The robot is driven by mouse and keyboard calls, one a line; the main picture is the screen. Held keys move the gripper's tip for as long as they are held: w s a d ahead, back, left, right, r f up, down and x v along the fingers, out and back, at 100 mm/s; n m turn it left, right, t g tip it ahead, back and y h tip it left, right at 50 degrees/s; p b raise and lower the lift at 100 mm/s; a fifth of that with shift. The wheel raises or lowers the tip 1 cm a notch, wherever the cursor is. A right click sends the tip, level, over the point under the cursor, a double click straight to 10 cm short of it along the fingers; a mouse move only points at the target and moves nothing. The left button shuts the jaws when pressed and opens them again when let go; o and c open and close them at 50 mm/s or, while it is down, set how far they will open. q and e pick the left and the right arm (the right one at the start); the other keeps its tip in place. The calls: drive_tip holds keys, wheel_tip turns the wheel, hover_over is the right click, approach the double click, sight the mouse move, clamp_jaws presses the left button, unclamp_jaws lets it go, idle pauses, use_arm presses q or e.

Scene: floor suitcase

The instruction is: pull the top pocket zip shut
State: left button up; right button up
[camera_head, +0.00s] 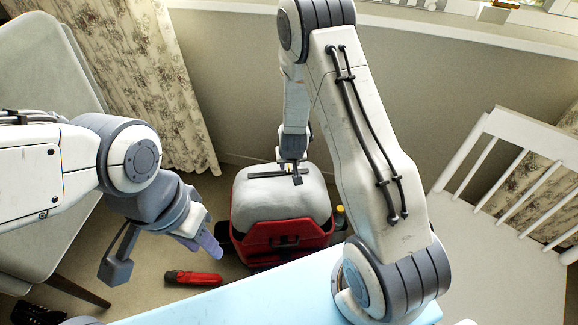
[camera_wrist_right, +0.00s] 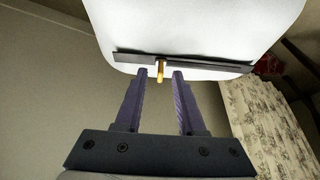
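The suitcase (camera_head: 280,235) stands on the floor, with a red body and a pale grey-white top. The pocket zip is a dark strip (camera_wrist_right: 205,63) across the white panel (camera_wrist_right: 190,25) in the right wrist view. A small gold zip pull (camera_wrist_right: 161,70) hangs from it. My right gripper (camera_wrist_right: 159,75) is open, its purple fingertips on either side of the pull with gaps showing. In the head view my right gripper (camera_head: 292,172) is small, over the suitcase top. My left gripper (camera_head: 163,258) is open and empty, left of the suitcase.
A red tool-like object (camera_head: 193,278) lies on the floor left of the suitcase. A yellow-capped item (camera_head: 340,215) stands at its right. A white slatted chair (camera_head: 510,190) is at the right. A light-blue surface (camera_head: 240,295) crosses the front.

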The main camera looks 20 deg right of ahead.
drive_tip(key=shift+c, duration=0.3)
clamp_jaws()
idle(1.2)
